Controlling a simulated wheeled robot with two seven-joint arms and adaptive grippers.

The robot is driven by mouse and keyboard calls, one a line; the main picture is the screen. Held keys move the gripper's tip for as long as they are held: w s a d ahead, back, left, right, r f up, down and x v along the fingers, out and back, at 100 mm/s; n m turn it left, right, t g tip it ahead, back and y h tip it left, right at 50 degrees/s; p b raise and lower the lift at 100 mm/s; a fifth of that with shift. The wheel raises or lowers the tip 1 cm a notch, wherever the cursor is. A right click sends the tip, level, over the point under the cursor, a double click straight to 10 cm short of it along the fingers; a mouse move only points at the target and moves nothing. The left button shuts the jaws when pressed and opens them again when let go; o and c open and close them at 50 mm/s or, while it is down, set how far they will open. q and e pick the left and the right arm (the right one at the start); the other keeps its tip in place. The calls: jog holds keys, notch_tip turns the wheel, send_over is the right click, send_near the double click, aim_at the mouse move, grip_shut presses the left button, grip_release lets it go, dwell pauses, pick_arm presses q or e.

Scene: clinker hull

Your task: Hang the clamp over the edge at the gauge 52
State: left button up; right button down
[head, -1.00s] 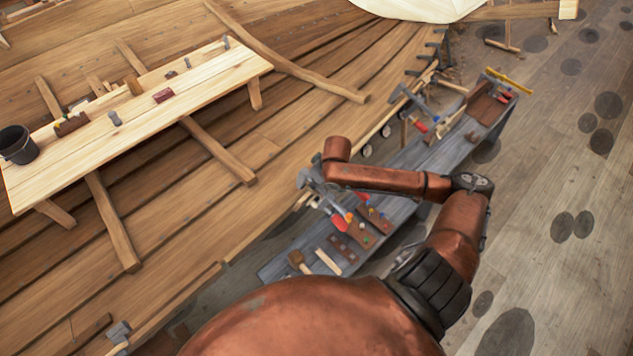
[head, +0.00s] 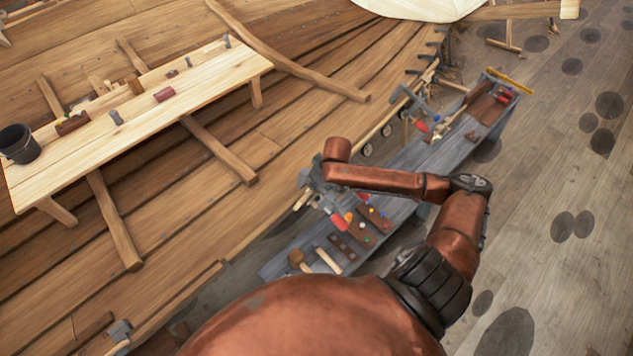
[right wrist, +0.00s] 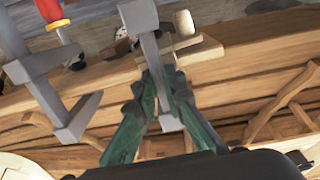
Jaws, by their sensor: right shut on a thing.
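My right gripper (head: 314,178) is beside the hull's upper edge, above the near part of the grey bench. In the right wrist view its green fingers (right wrist: 158,84) are shut on a grey metal bar of the clamp (right wrist: 152,45). A red handle and grey jaw show at the left of that view; I cannot tell how they join the held bar. In the head view the clamp's red handle (head: 339,221) shows below the gripper, over the bench. The gauges are pale round discs (head: 367,150) along the hull edge; their numbers are unreadable. My left gripper is out of view.
The grey bench (head: 290,252) carries a mallet (head: 299,260), trays with small coloured parts and tools. Another clamp with a red handle (head: 422,126) is farther along the edge. A plank table (head: 140,120) with a black bucket (head: 18,144) stands at left. The floor at right is clear.

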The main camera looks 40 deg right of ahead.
jog(key=c, duration=1.9)
grip_release()
jog(key=shift+s, duration=0.15)
jog(key=shift+c, duration=0.2)
jog(key=shift+s+f, duration=0.1)
jog(key=v, duration=1.2)
